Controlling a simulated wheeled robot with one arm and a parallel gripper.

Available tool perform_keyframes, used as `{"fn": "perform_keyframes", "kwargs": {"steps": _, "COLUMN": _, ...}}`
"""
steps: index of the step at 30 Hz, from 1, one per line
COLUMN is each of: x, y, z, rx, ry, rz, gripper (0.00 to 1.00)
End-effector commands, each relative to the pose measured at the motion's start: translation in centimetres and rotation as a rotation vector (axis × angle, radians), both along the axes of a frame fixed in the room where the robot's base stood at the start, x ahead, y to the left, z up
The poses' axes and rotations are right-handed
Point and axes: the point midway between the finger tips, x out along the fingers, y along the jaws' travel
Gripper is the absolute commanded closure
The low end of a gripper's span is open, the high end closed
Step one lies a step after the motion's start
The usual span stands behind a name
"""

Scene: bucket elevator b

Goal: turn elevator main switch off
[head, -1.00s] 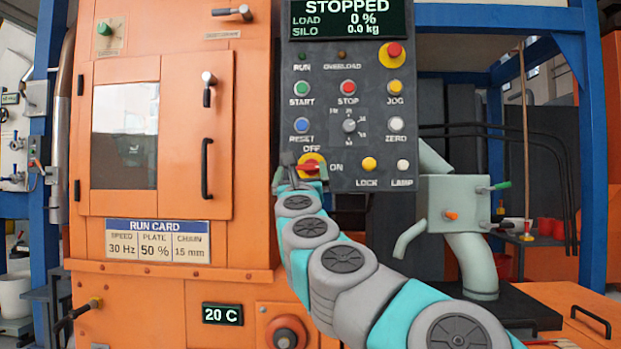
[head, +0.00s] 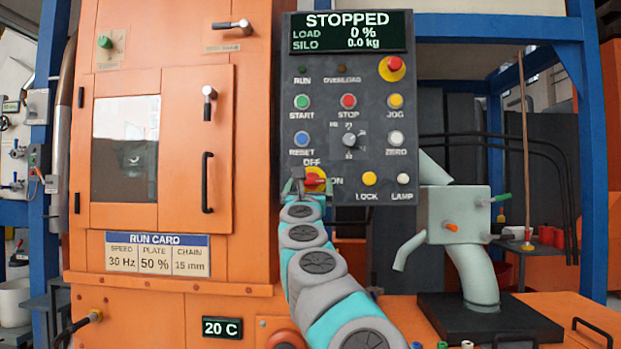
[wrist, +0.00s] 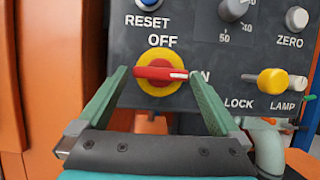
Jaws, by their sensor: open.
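The main switch (wrist: 160,73) is a red rotary handle on a yellow disc at the panel's lower left, with OFF above it and ON to its right. In the wrist view its red handle lies level, its white-marked end toward ON. The switch also shows in the head view (head: 316,180), partly covered by my arm. My gripper (wrist: 157,80) is open, one green finger on each side of the handle. No contact between fingers and handle is visible. The display (head: 350,31) on the control panel (head: 325,120) reads STOPPED, load 0 %, silo 0.0 kg.
RESET (wrist: 146,4), the LOCK knob (wrist: 272,82) and the LAMP knob (wrist: 297,84) sit near the switch. The orange cabinet (head: 245,130) with a door handle (head: 207,182) stands left of the panel. A grey-green spout box (head: 459,214) stands to the right.

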Motion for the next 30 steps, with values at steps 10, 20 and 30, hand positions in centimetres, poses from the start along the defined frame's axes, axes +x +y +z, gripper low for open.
{"fn": "perform_keyframes", "kwargs": {"steps": 10, "x": 1.6, "y": -0.1, "z": 0.8, "rx": -0.001, "ry": -0.001, "rz": -0.001, "gripper": 0.00}}
{"fn": "perform_keyframes", "kwargs": {"steps": 20, "x": 1.7, "y": -0.1, "z": 0.9, "rx": 0.000, "ry": -0.002, "rz": -0.001, "gripper": 0.00}}
{"fn": "perform_keyframes", "kwargs": {"steps": 30, "x": 1.7, "y": -0.1, "z": 0.8, "rx": 0.000, "ry": -0.002, "rz": -0.001, "gripper": 0.31}}
